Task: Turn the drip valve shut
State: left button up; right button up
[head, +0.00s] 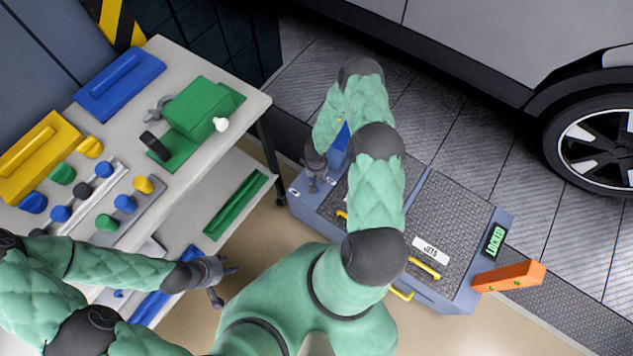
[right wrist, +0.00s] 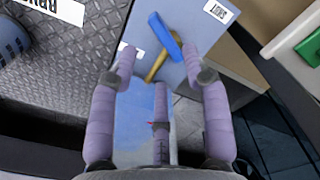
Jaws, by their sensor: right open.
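The drip valve shows in the right wrist view as a blue lever (right wrist: 165,36) on a brass-coloured stem (right wrist: 156,66), against a blue-grey panel. The lever lies slanted, just beyond the fingertips and between the outer fingers. My right gripper (right wrist: 160,72) is open and empty, with its fingers spread; a gap to the lever appears to remain. In the head view, my right gripper (head: 314,182) is over the left end of the blue-grey cart (head: 455,296). My left gripper (head: 226,279) is spread open and empty beside the table's lower shelf.
The cart has dark textured tops, yellow handles (head: 424,268) and a green-lit display (head: 495,241). An orange block (head: 508,277) sticks out at its right. A table (head: 218,88) at left carries a green vise (head: 196,108) and several coloured knobs. A car wheel (head: 598,150) stands at right.

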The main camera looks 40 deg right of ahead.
notch_tip(320, 180, down, 7)
jog(key=shift+r+b, duration=0.1)
jog(key=shift+b, duration=1.15)
jog(key=shift+c, duration=0.3)
grip_shut()
